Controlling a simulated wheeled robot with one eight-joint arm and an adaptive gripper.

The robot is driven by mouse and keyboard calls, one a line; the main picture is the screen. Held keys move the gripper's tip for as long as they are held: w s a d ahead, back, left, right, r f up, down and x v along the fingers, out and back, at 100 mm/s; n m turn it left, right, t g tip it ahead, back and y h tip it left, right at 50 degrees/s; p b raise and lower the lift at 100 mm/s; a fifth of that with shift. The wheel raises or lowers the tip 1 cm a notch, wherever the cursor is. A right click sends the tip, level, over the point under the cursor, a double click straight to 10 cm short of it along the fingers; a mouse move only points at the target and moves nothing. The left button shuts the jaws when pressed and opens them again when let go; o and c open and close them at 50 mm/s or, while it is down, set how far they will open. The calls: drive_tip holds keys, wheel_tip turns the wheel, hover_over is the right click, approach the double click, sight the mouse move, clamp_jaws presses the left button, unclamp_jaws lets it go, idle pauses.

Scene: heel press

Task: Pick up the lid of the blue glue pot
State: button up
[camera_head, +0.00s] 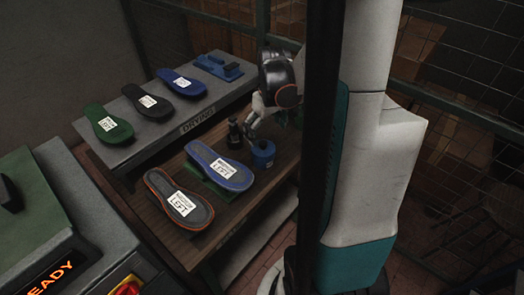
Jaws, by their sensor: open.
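The blue glue pot (263,154) stands on the wooden bench at the right of the blue insole. Its top looks blue with a darker middle; I cannot tell the lid apart clearly at this size. My gripper (252,122) is just above and slightly left of the pot, pointing down, open and seemingly empty. A dark bottle-like object (234,134) stands close to the left of my gripper. My arm and column hide the area to the right of the pot.
A blue insole (224,167) and a dark, orange-edged insole (178,200) lie on the bench (140,206). The raised drying shelf (187,113) behind holds several insoles and a blue block (218,66). A machine with a green top (30,210) stands at left.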

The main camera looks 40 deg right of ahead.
sight(263, 142)
drive_tip(key=shift+w+f+b, duration=0.15)
drive_tip(key=shift+f+b, duration=0.25)
drive_tip(key=shift+f, duration=0.75)
drive_tip(key=shift+w+f+b, duration=0.2)
drive_tip(key=shift+f+b, duration=0.25)
drive_tip(key=shift+f, duration=0.75)
drive_tip(key=shift+w+f+b, duration=0.15)
drive_tip(key=shift+f+b, duration=0.25)
drive_tip(key=shift+f, duration=0.75)
drive_tip(key=c, duration=0.9)
